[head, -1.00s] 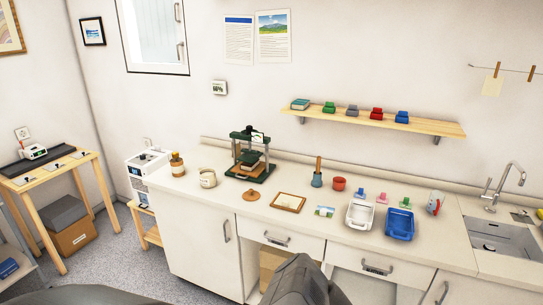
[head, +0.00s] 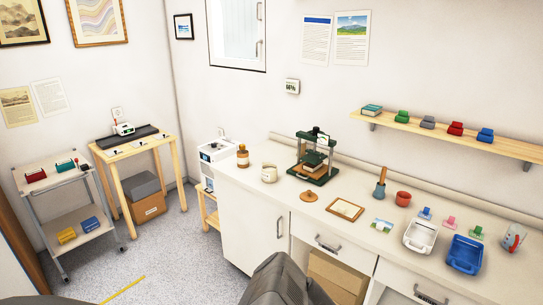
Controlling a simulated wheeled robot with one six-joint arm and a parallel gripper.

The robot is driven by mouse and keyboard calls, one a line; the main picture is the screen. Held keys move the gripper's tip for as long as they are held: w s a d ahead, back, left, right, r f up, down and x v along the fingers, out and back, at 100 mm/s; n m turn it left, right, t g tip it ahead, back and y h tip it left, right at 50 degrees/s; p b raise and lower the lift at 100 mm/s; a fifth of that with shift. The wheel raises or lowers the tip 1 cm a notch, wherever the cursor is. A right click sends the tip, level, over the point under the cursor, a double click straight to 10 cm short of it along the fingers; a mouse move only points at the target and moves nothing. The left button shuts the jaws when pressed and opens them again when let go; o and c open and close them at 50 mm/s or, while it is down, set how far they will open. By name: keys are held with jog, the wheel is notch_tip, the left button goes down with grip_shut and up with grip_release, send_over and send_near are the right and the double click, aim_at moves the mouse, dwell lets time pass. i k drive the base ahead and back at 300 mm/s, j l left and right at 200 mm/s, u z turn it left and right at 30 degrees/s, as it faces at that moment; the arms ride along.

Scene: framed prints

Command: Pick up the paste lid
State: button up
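A small round brown lid with a knob (head: 309,196), which looks like the paste lid, lies on the light countertop (head: 340,185) near its front edge. An open cream jar (head: 268,173) stands to its left and a little farther back. A green press (head: 314,160) stands behind the lid. Nothing visibly touches the lid. My gripper is not in view; only a dark grey part of my own body shows at the bottom.
A framed wooden tray (head: 345,209) lies just right of the lid. A brown bottle (head: 242,156) stands at the counter's left end. A white tray (head: 420,237) and a blue tray (head: 465,255) are farther right. Grey floor (head: 165,250) is open on the left.

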aim_at(308, 196)
jog(key=i+l+u, duration=0.45)
jog(key=i+l, duration=0.15)
jog(key=i, duration=0.2)
jog(key=i+l+u, duration=0.45)
jog(key=i+l, duration=0.25)
jog(key=l, duration=0.15)
